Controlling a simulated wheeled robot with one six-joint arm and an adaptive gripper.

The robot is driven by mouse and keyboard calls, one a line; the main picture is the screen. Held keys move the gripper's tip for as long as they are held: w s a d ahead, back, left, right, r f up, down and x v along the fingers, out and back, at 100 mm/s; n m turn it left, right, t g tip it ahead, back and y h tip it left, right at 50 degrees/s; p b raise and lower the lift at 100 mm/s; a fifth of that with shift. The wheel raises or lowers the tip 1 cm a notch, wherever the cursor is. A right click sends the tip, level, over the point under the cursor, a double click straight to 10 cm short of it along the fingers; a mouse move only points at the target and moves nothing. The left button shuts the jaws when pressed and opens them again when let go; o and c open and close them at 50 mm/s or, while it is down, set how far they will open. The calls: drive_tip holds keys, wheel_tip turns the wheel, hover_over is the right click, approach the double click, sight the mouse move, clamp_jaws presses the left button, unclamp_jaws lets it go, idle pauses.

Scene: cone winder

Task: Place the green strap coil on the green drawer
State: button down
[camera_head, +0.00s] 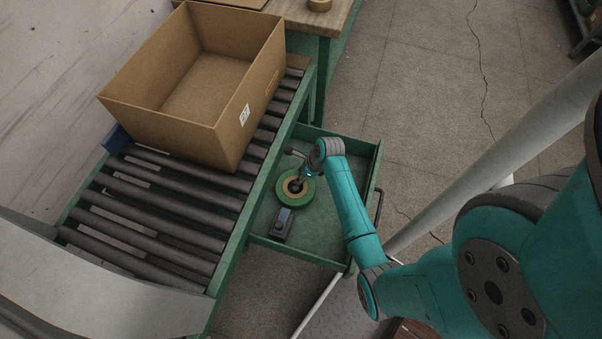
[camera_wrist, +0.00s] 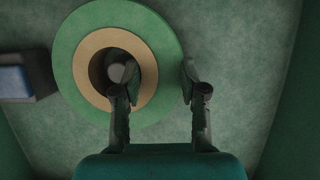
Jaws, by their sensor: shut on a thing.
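The green strap coil (camera_head: 283,188) has a tan core ring. It is in the open green drawer (camera_head: 325,225), near the roller frame side. In the wrist view the coil (camera_wrist: 72,62) fills the upper left, seen from above, lying flat. My gripper (camera_head: 301,178) is down at the coil. In the wrist view one finger of my gripper (camera_wrist: 157,78) is inside the core hole and the other is outside the right rim. The jaws are shut on the coil wall. I cannot tell whether the coil touches the drawer floor (camera_wrist: 240,90).
A dark box-like device with a blue top (camera_head: 283,224) is in the drawer beside the coil. The right part of the drawer is bare. A roller conveyor (camera_head: 165,205) with an open cardboard box (camera_head: 190,95) stands to the left. A wooden table (camera_head: 325,18) is behind.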

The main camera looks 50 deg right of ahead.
drive_tip(key=c, duration=0.6)
unclamp_jaws()
drive_tip(key=shift+c, duration=0.2)
drive_tip(key=shift+r, duration=0.1)
drive_tip(key=shift+r, duration=0.3)
drive_tip(key=v, duration=1.2)
drive_tip(key=s+a+f+n, duration=0.1)
drive_tip(key=a+n, duration=0.1)
drive_tip(key=s+a+f+n+t+h, duration=0.1)
drive_tip(key=a, duration=0.2)
drive_tip(key=s+a+f+n, duration=0.1)
drive_tip(key=a+n, duration=0.1)
drive_tip(key=a, duration=0.1)
drive_tip(key=shift+a+n, duration=0.1)
drive_tip(key=shift+n, duration=0.2)
drive_tip(key=s+a+r+n+t+h, duration=0.3)
drive_tip(key=s+a+r+n+t, duration=0.45)
drive_tip(key=s+a+n, duration=0.6)
drive_tip(key=s+a+r+n+t+y, duration=0.1)
drive_tip(key=s+r+n, duration=0.3)
drive_tip(key=r+n, duration=0.2)
drive_tip(key=s+r+n+t+y, duration=0.1)
drive_tip(key=s+r+n, duration=0.2)
drive_tip(key=r+n, duration=0.4)
wheel_tip(320, 180, up, 3)
drive_tip(key=shift+s+a+f, duration=0.15)
drive_tip(key=shift+s+a, duration=0.2)
drive_tip(key=shift+a, duration=0.05)
